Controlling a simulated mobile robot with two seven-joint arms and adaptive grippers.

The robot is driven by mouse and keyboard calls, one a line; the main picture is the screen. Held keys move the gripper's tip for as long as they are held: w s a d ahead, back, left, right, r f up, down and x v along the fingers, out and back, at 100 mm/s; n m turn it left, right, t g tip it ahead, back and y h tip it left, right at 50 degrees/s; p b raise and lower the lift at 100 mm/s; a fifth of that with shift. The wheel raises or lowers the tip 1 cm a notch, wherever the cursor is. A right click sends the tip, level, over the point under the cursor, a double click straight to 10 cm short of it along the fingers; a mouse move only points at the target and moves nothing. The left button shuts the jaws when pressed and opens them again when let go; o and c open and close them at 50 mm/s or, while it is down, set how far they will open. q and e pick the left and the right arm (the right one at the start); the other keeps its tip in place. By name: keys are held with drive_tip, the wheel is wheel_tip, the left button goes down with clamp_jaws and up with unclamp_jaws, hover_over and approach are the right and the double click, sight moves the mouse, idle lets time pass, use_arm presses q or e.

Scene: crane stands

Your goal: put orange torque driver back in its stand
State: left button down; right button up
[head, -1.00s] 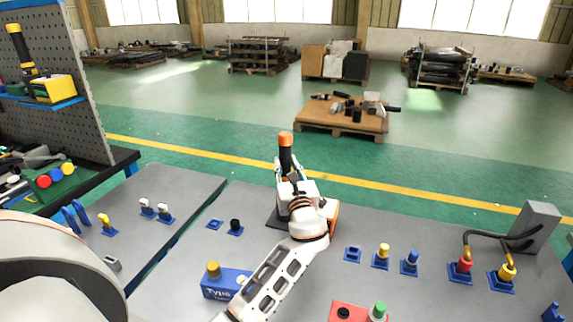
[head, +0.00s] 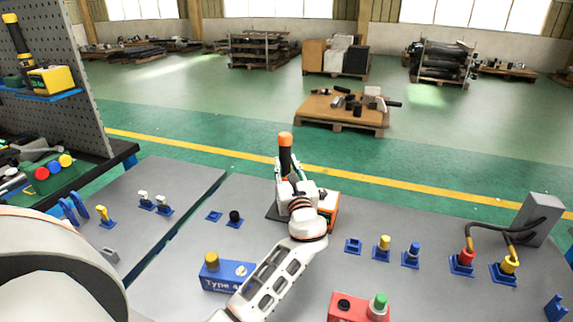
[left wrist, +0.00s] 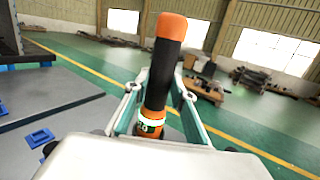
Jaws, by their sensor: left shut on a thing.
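The torque driver (head: 285,150), black with an orange cap, stands nearly upright in my left gripper (head: 285,170), near the bench's far edge. The left wrist view shows the driver (left wrist: 164,75) between the two fingers, leaning slightly, with a white ring and small green display near its orange lower end. My left gripper (left wrist: 160,95) is shut on it. A dark flat base (head: 274,213) and an orange-and-black block (head: 329,207) show partly beside and behind my wrist. I cannot tell whether they are its stand, or whether the driver's lower end touches anything. My right gripper is not in view.
Small blue holders (head: 353,246) with coloured plugs stand on the grey bench (head: 300,300). A blue box (head: 227,276) and a red box (head: 345,308) are nearer. A grey block (head: 538,219) with cables is at right, a pegboard (head: 75,60) at left.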

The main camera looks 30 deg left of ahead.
sight(286, 167)
use_arm(q)
drive_tip(key=shift+f, duration=0.3)
drive_tip(key=c, duration=1.6)
unclamp_jaws()
drive_tip(key=shift+f, duration=0.2)
drive_tip(key=shift+v, duration=1.15)
drive_tip(key=shift+p+v, duration=0.5)
drive_tip(key=shift+v, duration=0.8)
drive_tip(key=shift+s+r, duration=0.1)
